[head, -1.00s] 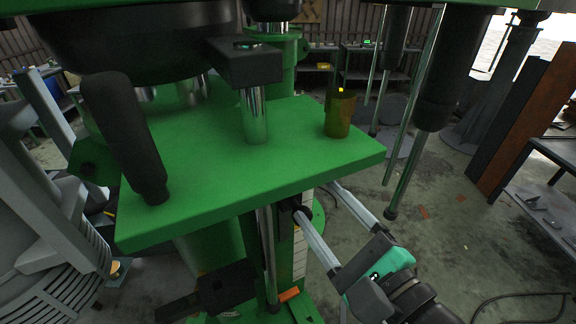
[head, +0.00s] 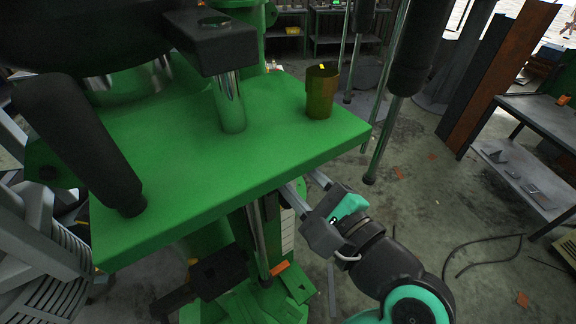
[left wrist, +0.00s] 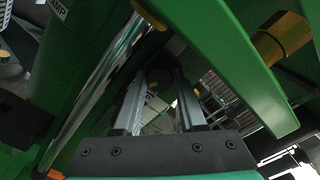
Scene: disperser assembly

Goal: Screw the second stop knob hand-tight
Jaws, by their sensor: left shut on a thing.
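In the head view my left gripper (head: 300,188) reaches up and leftward from the lower right, with its fingertips under the front edge of the green table plate (head: 250,150). In the left wrist view its two long grey fingers (left wrist: 158,78) run up to a dark stop knob (left wrist: 158,60) under the plate and are shut on it. The knob is in shadow and partly hidden by the fingers, so its thread and seating cannot be told. A shiny steel rod (left wrist: 95,95) stands left of the fingers. My right gripper is in neither view.
A brown-amber cup-like part (head: 321,92) stands on the plate's right corner. A black lever handle (head: 85,150) hangs at the left. An orange piece (head: 279,268) lies low by the machine's foot. The floor right of the arm is mostly open, with a grey bench (head: 540,115) beyond.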

